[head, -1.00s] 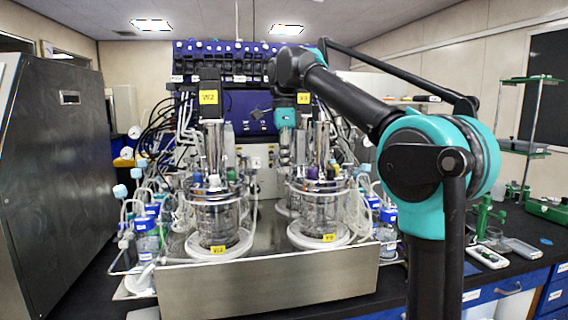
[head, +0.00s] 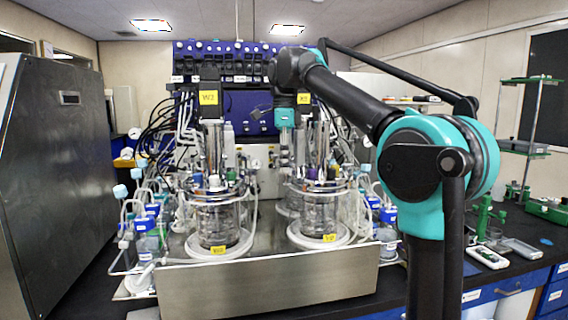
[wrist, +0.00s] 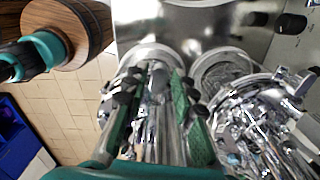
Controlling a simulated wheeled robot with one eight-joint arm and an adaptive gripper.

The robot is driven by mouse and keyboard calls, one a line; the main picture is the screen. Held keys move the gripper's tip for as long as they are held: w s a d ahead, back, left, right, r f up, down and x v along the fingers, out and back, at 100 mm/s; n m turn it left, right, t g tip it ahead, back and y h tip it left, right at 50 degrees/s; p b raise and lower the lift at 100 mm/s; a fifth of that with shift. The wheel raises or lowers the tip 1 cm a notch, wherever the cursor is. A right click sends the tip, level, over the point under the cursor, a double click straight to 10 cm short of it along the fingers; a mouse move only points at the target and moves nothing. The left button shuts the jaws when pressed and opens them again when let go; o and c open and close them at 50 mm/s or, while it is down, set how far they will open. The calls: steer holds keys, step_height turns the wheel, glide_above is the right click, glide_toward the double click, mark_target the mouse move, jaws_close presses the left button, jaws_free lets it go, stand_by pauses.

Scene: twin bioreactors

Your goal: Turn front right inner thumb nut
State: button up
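The twin glass vessels stand side by side on a metal base, a left one (head: 218,222) and a right one (head: 318,212), each with a crowded metal head plate. My gripper (wrist: 155,85) points down over one vessel's head plate, and its green-padded fingers are apart. Chrome tubes and fittings show between the fingers, and I see nothing clearly held. Black thumb nuts (wrist: 122,98) show beside the left finger, and more sit by the right finger. I cannot tell which is the front right inner one. In the head view the fingertips are hidden among the vessel's tall fittings.
The other vessel's chrome clamp ring and fittings (wrist: 255,110) are close on the right in the wrist view. Blue-capped bottles (head: 147,240) and tubing crowd the vessels' sides. A steel cabinet (head: 60,180) stands at left. A green-based stand (head: 530,120) is at right.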

steer(key=shift+r, duration=0.1)
step_height(320, 180, up, 12)
stand_by(0.7)
steer(key=shift+s, duration=0.1)
stand_by(0.3)
